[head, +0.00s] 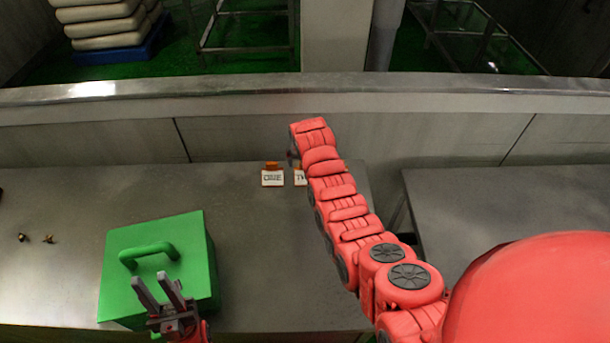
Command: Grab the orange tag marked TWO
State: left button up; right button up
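A tag marked ONE (272,178), white with an orange top, stands near the back edge of the grey table. Just right of it is a second tag (299,178) with an orange top. Its lettering starts with T, and my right arm covers the rest, so I cannot tell which word it is. My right arm reaches over the tags toward the back wall. Only a small dark part of my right gripper (293,157) shows at its end, and its fingers are not clear. My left gripper (150,278) is open and empty, over the front of a green box.
The green box (201,262) with a handle (150,252) stands on the left of the table (280,270). Two small brass-coloured pieces (48,239) lie left of it. A wall with a metal ledge (230,92) runs behind. Another table (520,200) is at the right, across a gap.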

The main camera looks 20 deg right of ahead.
aim_at(300, 180)
jog(key=b+x, duration=0.2)
jog(key=x, duration=0.1)
jog(key=shift+d+f, duration=0.1)
jog(key=shift+f, duration=0.15)
jog(key=shift+w+f+b, duration=0.15)
jog(key=shift+w+b, duration=0.05)
jog(key=shift+b, duration=0.1)
jog(key=shift+c, duration=0.2)
jog(key=shift+c, duration=1.1)
jog(key=c, duration=0.7)
